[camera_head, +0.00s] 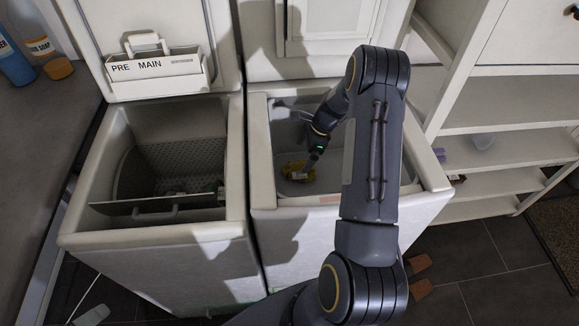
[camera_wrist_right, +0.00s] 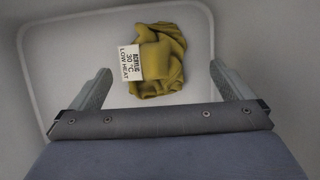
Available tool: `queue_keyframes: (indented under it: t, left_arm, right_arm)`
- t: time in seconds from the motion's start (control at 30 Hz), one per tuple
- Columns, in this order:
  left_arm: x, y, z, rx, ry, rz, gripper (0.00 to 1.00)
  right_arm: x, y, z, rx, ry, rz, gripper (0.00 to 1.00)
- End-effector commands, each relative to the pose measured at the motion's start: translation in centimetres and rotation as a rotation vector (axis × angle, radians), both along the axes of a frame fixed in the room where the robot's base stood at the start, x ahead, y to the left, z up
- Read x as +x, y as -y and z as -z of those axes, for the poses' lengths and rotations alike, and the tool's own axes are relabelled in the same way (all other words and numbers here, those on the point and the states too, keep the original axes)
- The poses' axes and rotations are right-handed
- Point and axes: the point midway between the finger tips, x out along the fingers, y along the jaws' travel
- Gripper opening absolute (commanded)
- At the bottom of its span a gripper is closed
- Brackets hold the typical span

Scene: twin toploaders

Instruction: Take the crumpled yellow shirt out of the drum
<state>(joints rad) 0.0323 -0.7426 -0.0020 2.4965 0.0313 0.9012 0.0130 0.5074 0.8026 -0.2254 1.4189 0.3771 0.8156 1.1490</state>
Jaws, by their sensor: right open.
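The crumpled yellow shirt (camera_head: 298,171) lies on the floor of the right toploader's pale drum (camera_head: 284,124). In the right wrist view the shirt (camera_wrist_right: 160,62) sits ahead of my fingers, slightly above the middle, with a white care label on its left side reading 30 °C, low heat. My right gripper (camera_head: 308,166) reaches down into the drum, close to the shirt. In the wrist view its two fingers (camera_wrist_right: 158,88) are wide apart with nothing between them, and the shirt lies beyond them. My left gripper is not in view.
The left toploader (camera_head: 150,240) stands open with a perforated drum (camera_head: 180,155) and a raised lid holding a PRE/MAIN dispenser (camera_head: 155,72). The right machine's rim (camera_head: 432,172) surrounds my arm. White shelves (camera_head: 515,145) stand to the right; bottles (camera_head: 14,62) stand at upper left.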

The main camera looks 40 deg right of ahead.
Motion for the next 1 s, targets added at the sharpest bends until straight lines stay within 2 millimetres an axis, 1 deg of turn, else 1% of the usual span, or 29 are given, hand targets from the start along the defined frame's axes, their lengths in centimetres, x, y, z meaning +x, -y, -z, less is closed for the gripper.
queue_keyframes:
  t: [0.03,0.27,0.43,0.57,0.77,0.87,1.0]
  left_arm:
    - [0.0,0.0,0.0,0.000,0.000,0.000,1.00]
    - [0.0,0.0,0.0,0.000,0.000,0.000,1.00]
    - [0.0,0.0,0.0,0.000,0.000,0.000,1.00]
    - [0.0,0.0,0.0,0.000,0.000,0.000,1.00]
    - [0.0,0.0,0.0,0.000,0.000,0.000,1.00]
    - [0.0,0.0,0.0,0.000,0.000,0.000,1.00]
    - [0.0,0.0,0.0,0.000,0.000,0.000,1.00]
  right_arm:
    - [0.1,-0.3,0.6,0.002,-0.001,-0.001,1.00]
    - [0.3,-1.2,3.3,0.003,-0.001,-0.002,1.00]
    - [0.6,-1.9,5.6,0.002,-0.001,-0.004,1.00]
    - [0.8,-2.2,6.4,0.001,0.001,-0.004,1.00]
    - [0.8,-2.2,6.4,0.000,0.002,-0.004,1.00]
    - [0.8,-2.2,6.4,0.000,0.002,-0.004,0.90]
    - [0.8,-2.2,6.4,0.000,0.001,-0.005,0.71]
